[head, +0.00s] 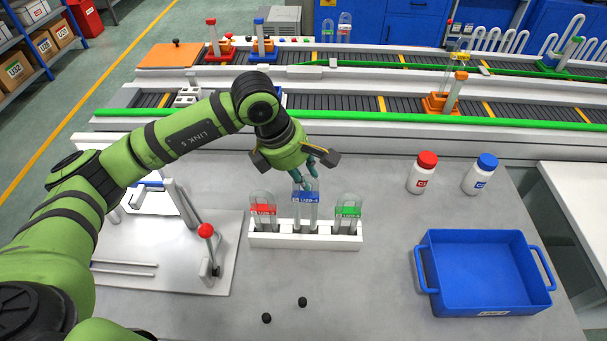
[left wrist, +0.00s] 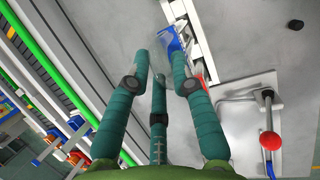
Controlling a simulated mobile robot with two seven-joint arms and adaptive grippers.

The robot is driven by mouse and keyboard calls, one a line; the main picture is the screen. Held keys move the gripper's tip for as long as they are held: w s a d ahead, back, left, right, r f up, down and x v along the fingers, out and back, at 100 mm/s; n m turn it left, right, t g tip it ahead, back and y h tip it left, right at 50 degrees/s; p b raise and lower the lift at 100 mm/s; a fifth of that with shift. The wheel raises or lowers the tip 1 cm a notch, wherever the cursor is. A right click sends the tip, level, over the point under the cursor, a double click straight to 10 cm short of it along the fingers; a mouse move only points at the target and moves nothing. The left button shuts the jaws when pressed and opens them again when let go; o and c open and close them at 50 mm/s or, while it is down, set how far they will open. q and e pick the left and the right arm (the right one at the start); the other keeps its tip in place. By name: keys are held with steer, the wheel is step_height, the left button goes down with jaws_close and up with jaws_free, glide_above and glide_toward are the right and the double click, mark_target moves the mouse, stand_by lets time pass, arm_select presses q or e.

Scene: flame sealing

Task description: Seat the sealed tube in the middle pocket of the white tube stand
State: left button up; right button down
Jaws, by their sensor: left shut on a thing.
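The tube with the blue label (head: 306,198) is upright at the middle of the white tube stand (head: 290,241), between its neighbours. Its label is higher than theirs. The stand's front hides its lower end, so I cannot tell whether it touches the pocket floor. My left gripper (head: 308,178) comes from above and is shut on the tube's upper part. In the left wrist view, the gripper's fingers (left wrist: 163,68) are near the blue label (left wrist: 174,44), with the white stand (left wrist: 203,52) beyond. My right gripper is not in view.
A red-labelled tube (head: 263,210) and a green-labelled tube (head: 348,212) stand in the side pockets. A lever with a red knob (head: 206,230) is left of the stand. A blue bin (head: 485,275) and two bottles are right. Two black pieces (head: 302,302) lie in front.

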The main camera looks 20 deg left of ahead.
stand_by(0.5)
arm_select(q)
steer(key=shift+f, duration=0.1)
steer(key=shift+f+b, duration=0.55)
steer(key=shift+b, duration=0.35)
steer(key=shift+f+b, duration=2.2)
steer(key=shift+b, duration=0.2)
stand_by(0.4)
steer(key=o, duration=1)
steer(key=shift+r, duration=0.15)
steer(key=shift+r+p, duration=1.05)
steer(key=shift+r, duration=1.1)
